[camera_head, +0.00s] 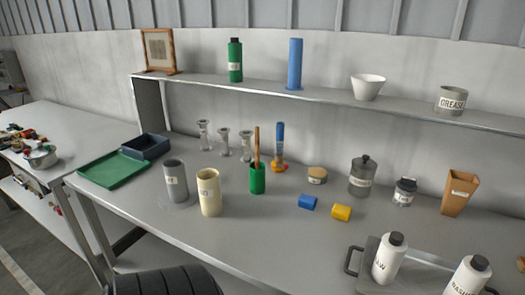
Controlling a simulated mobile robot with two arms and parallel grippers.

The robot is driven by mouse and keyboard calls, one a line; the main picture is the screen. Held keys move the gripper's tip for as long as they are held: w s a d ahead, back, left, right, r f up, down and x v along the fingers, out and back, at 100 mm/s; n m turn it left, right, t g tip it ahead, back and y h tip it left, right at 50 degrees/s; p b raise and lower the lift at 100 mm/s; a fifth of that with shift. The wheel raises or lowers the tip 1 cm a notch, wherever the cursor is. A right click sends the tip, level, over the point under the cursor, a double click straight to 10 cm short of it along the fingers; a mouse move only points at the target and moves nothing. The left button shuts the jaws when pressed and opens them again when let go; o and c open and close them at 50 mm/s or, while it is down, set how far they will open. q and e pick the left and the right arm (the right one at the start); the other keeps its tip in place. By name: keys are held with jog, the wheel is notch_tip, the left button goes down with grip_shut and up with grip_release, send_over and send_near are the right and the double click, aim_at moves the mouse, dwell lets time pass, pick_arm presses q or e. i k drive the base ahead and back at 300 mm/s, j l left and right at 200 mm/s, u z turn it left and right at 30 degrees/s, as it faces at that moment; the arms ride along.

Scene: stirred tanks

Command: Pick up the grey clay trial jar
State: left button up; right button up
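A grey open-topped cylindrical jar (176,184) with a small pale label stands upright on the bench, left of centre, on a thin grey round patch or mat. Its label is too small to read surely; it fits the grey clay trial jar best. A cream open jar (210,195) stands just to its right, close beside it. A darker grey lidded jar (362,178) stands further right at the back. Neither of my grippers is in view.
A green tray (113,170) and a dark blue bin (146,146) lie left of the grey jar. A green cup (257,180) holding a brown stick stands right of the cream jar. White bottles (389,259) stand front right. The front middle of the bench is clear.

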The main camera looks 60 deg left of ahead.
aim_at(177, 181)
jog(key=u, duration=2.6)
jog(key=i+u, duration=0.25)
jog(key=u, duration=0.15)
jog(key=i+u, duration=0.4)
jog(key=k+j, duration=0.05)
jog(key=k, duration=0.05)
